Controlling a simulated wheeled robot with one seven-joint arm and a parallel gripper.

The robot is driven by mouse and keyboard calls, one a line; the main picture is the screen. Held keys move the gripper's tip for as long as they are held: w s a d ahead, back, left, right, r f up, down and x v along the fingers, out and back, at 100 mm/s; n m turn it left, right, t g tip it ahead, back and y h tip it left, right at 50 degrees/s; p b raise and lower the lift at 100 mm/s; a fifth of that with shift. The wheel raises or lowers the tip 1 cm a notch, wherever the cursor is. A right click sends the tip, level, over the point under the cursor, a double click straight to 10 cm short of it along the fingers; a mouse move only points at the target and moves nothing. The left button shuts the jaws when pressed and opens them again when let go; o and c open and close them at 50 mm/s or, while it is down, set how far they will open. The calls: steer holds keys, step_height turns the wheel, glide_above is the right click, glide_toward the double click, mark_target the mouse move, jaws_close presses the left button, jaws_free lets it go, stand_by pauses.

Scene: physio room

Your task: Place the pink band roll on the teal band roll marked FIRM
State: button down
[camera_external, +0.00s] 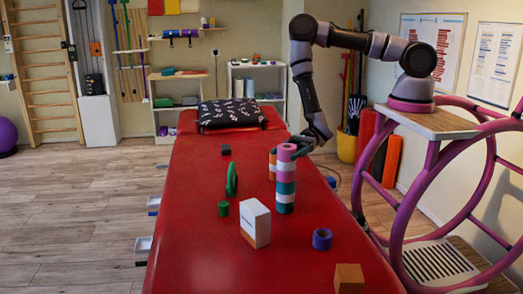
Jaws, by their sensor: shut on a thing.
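A pink band roll (286,152) is at the top of an upright column of band rolls on the red treatment table. No FIRM marking is legible at this size.
On the red table (200,262), an orange roll (272,164) stands close behind the column. A white box (255,223), green roll (223,208), upright green object (232,180), purple roll (322,239) and brown block (349,278) stand around. The table's left front is clear.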

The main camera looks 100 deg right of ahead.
jaws_free()
steer(key=shift+f, duration=0.1)
